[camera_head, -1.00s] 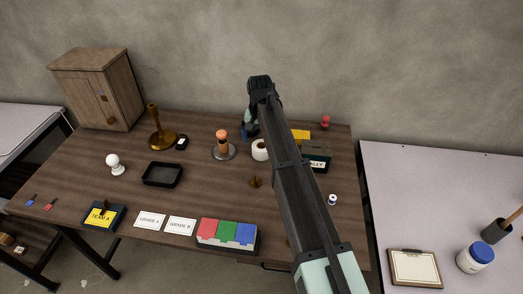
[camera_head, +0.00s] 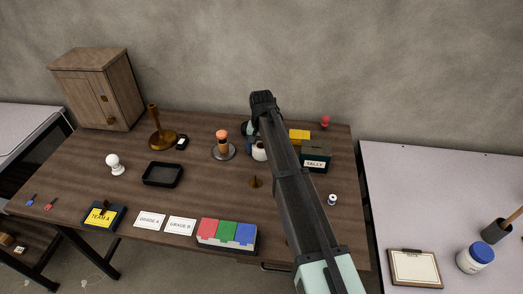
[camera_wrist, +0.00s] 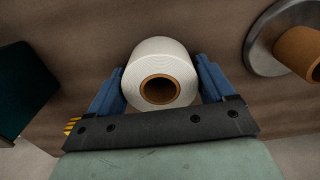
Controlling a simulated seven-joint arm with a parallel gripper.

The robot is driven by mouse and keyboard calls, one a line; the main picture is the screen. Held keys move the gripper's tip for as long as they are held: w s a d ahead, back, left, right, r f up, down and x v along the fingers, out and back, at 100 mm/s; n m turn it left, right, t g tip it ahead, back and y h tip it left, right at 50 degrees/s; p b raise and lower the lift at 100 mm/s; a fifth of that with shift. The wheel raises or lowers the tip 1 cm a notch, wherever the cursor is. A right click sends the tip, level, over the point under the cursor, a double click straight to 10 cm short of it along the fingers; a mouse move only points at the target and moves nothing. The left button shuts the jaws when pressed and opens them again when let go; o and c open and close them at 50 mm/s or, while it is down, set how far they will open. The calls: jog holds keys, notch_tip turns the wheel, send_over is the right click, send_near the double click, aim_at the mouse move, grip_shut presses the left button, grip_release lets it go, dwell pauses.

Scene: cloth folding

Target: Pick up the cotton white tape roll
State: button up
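The white tape roll (camera_wrist: 161,58) has a brown cardboard core and sits on the wooden table between the two blue fingers of my gripper (camera_wrist: 163,80) in the wrist view. The fingers are spread to either side of the roll. The right finger looks very near its side; I cannot tell whether either finger touches it. In the head view the roll (camera_head: 258,153) is partly hidden behind my arm, and the fingers are mostly hidden there.
A round metal base with an orange-topped post (camera_head: 222,143) stands just left of the roll. A dark green box marked TALLY (camera_head: 315,158) and a yellow block (camera_head: 299,136) are to the right. A small brown cone (camera_head: 256,182) stands in front. A black tray (camera_head: 162,174) lies further left.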

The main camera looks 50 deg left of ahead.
jog(key=c, duration=0.6)
jog(key=shift+r, duration=0.1)
